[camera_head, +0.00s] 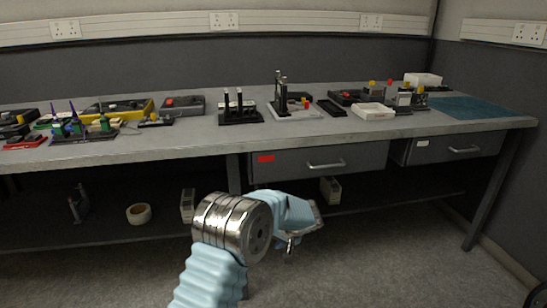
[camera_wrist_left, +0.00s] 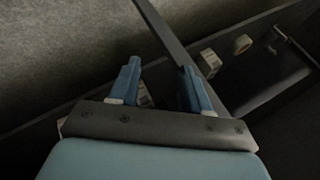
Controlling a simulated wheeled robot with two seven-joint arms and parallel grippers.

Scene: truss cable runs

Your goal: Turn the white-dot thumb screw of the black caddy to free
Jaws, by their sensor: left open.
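My left gripper (camera_head: 291,243) hangs in front of the bench, below the drawer and well away from the objects on top. In the left wrist view its two blue fingers (camera_wrist_left: 158,66) stand apart with nothing held between them. Several black fixtures stand on the bench: a posted block (camera_head: 240,115), a stand with a tall upright (camera_head: 280,98) and a dark tray group (camera_head: 358,97) at the right. I cannot tell which is the black caddy. A white-dot thumb screw is too small to make out. My right gripper is out of view.
The grey bench top (camera_head: 190,130) has a clear front strip. A drawer (camera_head: 320,160) and a lower shelf lie beneath. A tape roll (camera_head: 139,213) and small boxes (camera_head: 187,205) sit on the shelf. A teal mat (camera_head: 468,107) lies at the right end.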

